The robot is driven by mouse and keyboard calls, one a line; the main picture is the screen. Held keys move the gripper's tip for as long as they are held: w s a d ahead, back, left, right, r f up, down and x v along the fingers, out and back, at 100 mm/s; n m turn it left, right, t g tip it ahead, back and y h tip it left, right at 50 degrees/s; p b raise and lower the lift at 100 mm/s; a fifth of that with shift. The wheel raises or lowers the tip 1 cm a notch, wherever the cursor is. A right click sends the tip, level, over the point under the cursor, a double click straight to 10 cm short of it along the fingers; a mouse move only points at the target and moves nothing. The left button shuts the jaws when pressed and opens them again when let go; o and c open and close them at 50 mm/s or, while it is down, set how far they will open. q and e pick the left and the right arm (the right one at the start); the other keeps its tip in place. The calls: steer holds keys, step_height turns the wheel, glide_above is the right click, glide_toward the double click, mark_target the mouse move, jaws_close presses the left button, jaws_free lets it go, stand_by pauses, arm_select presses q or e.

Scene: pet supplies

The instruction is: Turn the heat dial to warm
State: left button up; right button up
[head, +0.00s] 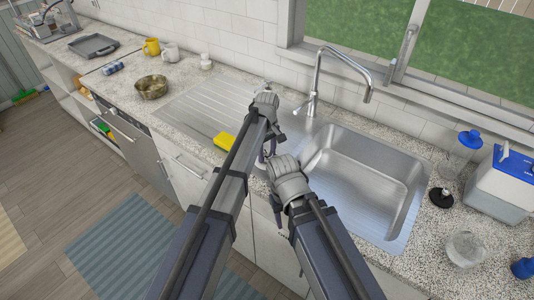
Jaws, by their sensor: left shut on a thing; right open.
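I cannot make out a heat dial or any warm mark in the head view. My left gripper (270,150) is the higher one, over the counter between the drainboard and the sink basin. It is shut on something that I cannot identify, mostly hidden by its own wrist. My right gripper (279,212) is lower and nearer, at the front edge of the counter by the basin's left side. It is open, with its fingers partly hidden by its wrist, and I see nothing held in it.
The steel sink (365,165) lies right of my grippers, with a tall tap (318,75) behind. A clear bottle (463,150), a white-and-blue container (502,187) and a clear bowl (465,249) crowd the right counter.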

arm_select(q)
jaws_close()
steer(key=shift+m, duration=0.4)
steer(key=m, duration=0.5)
steer(key=shift+m, duration=0.3)
steer(key=m, duration=0.5)
steer(key=shift+m, duration=0.3)
steer(key=o, duration=0.9)
jaws_free()
